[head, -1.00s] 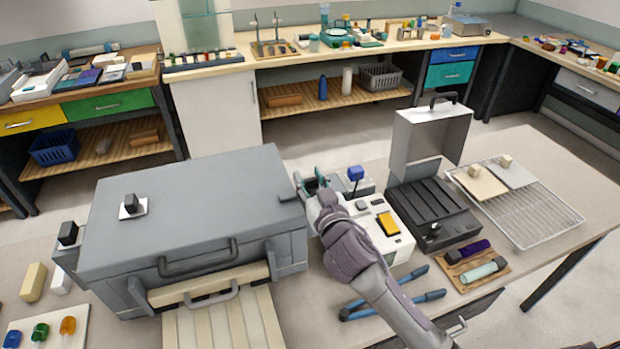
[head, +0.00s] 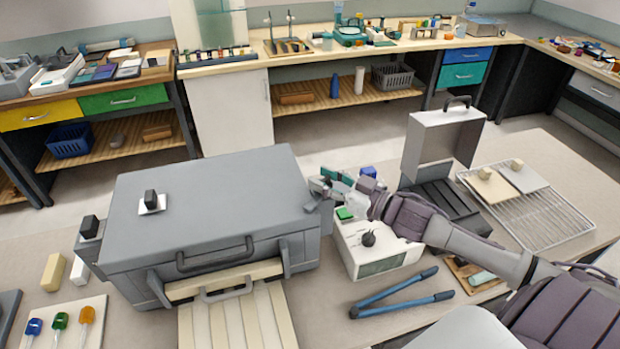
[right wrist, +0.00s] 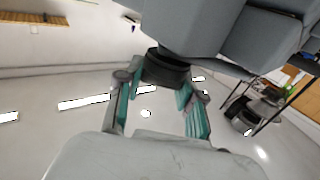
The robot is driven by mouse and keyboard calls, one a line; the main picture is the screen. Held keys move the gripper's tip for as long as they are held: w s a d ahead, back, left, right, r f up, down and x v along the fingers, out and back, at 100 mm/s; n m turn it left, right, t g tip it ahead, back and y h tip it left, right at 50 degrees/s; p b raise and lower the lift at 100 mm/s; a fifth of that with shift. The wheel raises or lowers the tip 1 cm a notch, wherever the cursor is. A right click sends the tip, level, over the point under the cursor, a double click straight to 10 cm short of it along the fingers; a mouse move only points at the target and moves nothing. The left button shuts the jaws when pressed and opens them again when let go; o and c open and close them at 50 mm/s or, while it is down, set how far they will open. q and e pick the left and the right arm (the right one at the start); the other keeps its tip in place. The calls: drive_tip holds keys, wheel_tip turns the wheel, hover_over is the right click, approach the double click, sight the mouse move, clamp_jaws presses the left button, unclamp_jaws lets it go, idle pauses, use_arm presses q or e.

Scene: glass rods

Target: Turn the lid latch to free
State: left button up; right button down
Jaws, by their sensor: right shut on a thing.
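The big grey case (head: 200,215) with a closed lid stands on the table at left centre in the head view. My right gripper (head: 320,190) is at the right edge of its lid. In the right wrist view my right gripper (right wrist: 158,100) has its teal-padded fingers on either side of a dark, rounded latch part (right wrist: 165,68), which joins the grey case (right wrist: 200,30). The gripper is shut on this latch. In the head view the fingers largely hide the latch, so its exact turn cannot be told. My left gripper is not in view.
A white device (head: 375,262) with a black knob stands right of the case, under my right forearm. Blue-handled pliers (head: 400,295) lie in front. An open black case (head: 450,208) and a wire rack (head: 540,215) are further right. A tray with coloured tabs (head: 65,325) lies front left.

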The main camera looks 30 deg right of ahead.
drive_tip(key=n+g+y+b, duration=0.2)
drive_tip(key=y, duration=0.1)
drive_tip(key=n+g+y+b, duration=0.3)
drive_tip(key=shift+w+d+f+n+g+y+b, duration=0.1)
drive_tip(key=shift+f+n+g+y+b, duration=0.05)
drive_tip(key=shift+n+g+y+b, duration=0.2)
drive_tip(key=n+g+y+b, duration=0.2)
drive_tip(key=n+g, duration=0.1)
drive_tip(key=g, duration=0.1)
drive_tip(key=shift+n+g+y+b, duration=0.35)
drive_tip(key=shift+n+g+y, duration=0.3)
drive_tip(key=shift+g, duration=0.5)
drive_tip(key=shift+n+g, duration=0.3)
drive_tip(key=c, duration=0.7)
unclamp_jaws()
